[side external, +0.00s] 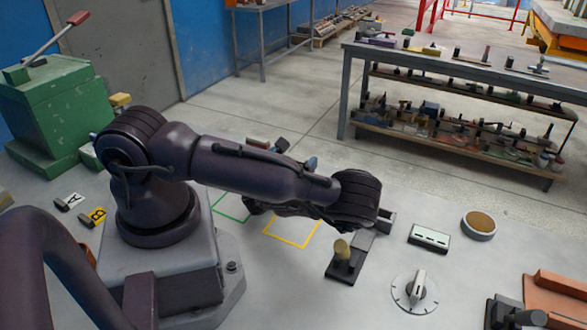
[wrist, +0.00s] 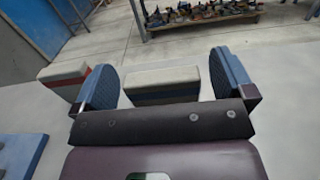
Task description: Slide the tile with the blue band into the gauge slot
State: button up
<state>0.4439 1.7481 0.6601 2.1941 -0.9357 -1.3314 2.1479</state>
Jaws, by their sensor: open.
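In the wrist view my gripper (wrist: 164,76) is open, with one blue finger on each side. A pale-topped block with a dark bluish band, seemingly the blue-band tile (wrist: 165,89), lies in line with the gap between the fingers. I see room on both sides of it; whether it is within the fingers' reach I cannot tell. A similar block with a red band (wrist: 66,75) sits left of the left finger. In the side view my arm hides most of the gripper, and I cannot single out the blue-band tile. I cannot clearly identify the gauge slot.
In the side view a black stand with a yellowish knob (side external: 342,255), a pale block with dark marks (side external: 429,238), a dial (side external: 415,291) and a round brown-topped disc (side external: 479,223) are on the right. A yellow outline (side external: 293,245) marks the table. A blue part (wrist: 22,153) lies lower left.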

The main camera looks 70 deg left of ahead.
jog(key=shift+x, duration=1.1)
jog(key=c, duration=1)
jog(key=shift+o, duration=0.2)
jog(key=shift+r, duration=0.1)
notch_tip(320, 180, up, 10)
